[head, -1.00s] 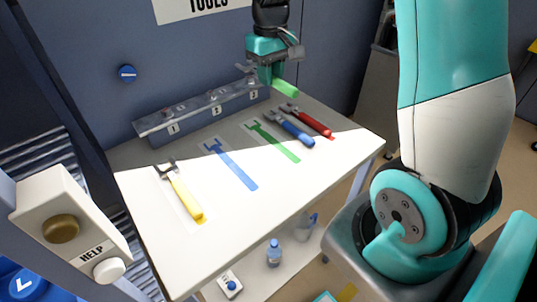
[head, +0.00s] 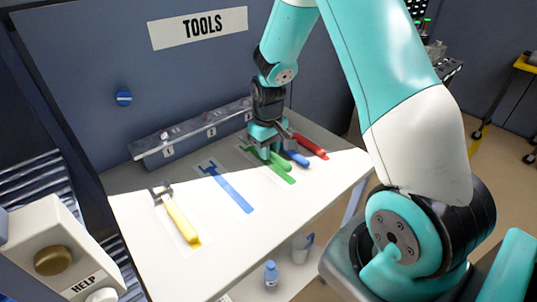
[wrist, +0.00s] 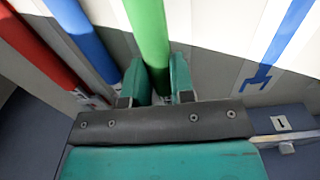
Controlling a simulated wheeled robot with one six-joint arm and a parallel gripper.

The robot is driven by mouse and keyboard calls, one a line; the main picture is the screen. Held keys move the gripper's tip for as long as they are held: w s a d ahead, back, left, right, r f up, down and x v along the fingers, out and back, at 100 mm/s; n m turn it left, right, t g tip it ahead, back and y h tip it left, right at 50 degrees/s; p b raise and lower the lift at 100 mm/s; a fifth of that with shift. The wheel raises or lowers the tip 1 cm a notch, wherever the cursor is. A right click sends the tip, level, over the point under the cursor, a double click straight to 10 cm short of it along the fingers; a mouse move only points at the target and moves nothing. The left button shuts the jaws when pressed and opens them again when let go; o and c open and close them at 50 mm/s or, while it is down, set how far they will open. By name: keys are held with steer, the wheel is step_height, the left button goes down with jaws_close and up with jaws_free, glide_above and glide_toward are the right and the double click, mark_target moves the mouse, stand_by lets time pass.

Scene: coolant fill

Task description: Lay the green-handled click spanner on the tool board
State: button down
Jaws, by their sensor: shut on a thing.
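My gripper (head: 265,154) is shut on the green-handled click spanner (head: 282,162), low over the far right part of the white tool board (head: 255,228). In the wrist view the green handle (wrist: 150,35) runs between the two teal fingers (wrist: 157,82). The spanner's head end is hidden by the gripper. A green painted outline (head: 283,174) shows on the board just beside and under the handle. I cannot tell whether the spanner touches the board.
A blue-handled spanner (head: 297,158) and a red-handled spanner (head: 311,146) lie close to the right. A bare blue outline (head: 232,190) is to the left, then a yellow-handled spanner (head: 181,221). A numbered rail (head: 190,137) stands along the back.

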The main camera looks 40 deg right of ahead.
steer(key=shift+f, duration=1.2)
steer(key=shift+f, duration=0.15)
steer(key=c, duration=1)
jaws_free()
steer(key=shift+o, duration=0.2)
step_height(320, 180, up, 12)
steer(key=shift+f+b, duration=0.1)
steer(key=shift+b, duration=0.65)
steer(key=s+a+r+n+y, duration=0.1)
steer(key=s+a+r+n, duration=0.1)
steer(key=s+a+r, duration=0.35)
steer(key=s+a+r+n+y, duration=0.1)
steer(key=s+a+r, duration=0.15)
steer(key=a, duration=0.65)
steer(key=s+a+r+n+y, duration=0.1)
steer(key=s+a, duration=0.3)
steer(key=s, duration=0.3)
steer(key=s+a+r+n+y, duration=0.1)
steer(key=s+a+n, duration=0.1)
steer(key=s+a, duration=0.2)
steer(key=s, duration=0.3)
steer(key=shift+r+n, duration=0.2)
steer(key=shift+n, duration=0.1)
